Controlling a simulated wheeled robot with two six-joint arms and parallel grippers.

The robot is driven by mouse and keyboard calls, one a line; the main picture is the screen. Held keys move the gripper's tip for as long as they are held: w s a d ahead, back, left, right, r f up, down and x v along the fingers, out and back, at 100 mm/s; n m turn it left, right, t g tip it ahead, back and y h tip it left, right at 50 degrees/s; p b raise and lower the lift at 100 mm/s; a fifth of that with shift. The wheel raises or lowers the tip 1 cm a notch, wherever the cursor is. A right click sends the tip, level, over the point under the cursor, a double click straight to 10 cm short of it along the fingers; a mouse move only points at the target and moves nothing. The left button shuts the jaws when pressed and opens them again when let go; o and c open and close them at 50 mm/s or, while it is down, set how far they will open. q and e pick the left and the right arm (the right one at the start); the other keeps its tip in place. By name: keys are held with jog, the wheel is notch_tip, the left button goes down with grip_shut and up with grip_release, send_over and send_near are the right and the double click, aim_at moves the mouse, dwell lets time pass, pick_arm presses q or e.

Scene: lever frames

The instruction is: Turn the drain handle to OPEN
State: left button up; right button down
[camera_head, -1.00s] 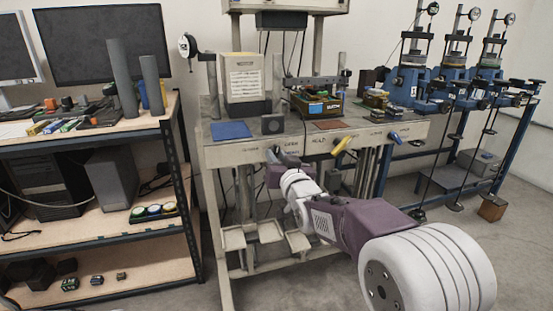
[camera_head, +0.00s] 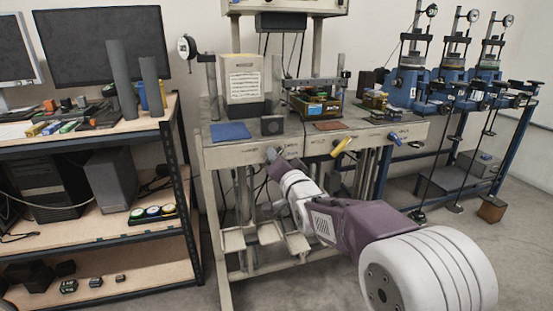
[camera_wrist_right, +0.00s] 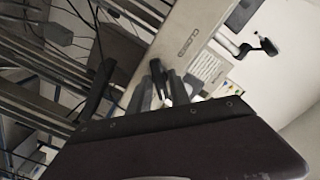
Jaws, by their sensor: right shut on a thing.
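A grey handle (camera_head: 271,154) sits on the front panel of the pale bench, left of a yellow handle (camera_head: 341,146) and a blue handle (camera_head: 394,139). My right gripper (camera_head: 275,162) is at the grey handle and shut on it, partly covering it. In the right wrist view, the dark fingers of my right gripper (camera_wrist_right: 140,85) reach to the panel, where the word CLOSED (camera_wrist_right: 170,42) is printed. The small labels in the head view are too blurred to read, and the handle's exact angle is hard to tell. My left gripper is not in view.
The pale bench (camera_head: 225,158) carries a blue mat (camera_head: 230,131) and several devices. A wooden shelf unit (camera_head: 95,218) stands to the left. Blue-framed machines (camera_head: 412,85) stand to the right. Small pale trays (camera_head: 232,240) hang below the panel near my right arm.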

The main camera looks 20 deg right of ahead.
dwell(0.4)
jog(key=c, duration=1.4)
grip_release()
jog(key=shift+s, duration=0.1)
jog(key=s+p, duration=0.1)
jog(key=s, duration=0.8)
jog(key=shift+d+p, duration=0.15)
jog(key=shift+p, duration=0.2)
jog(key=shift+w+f, duration=0.1)
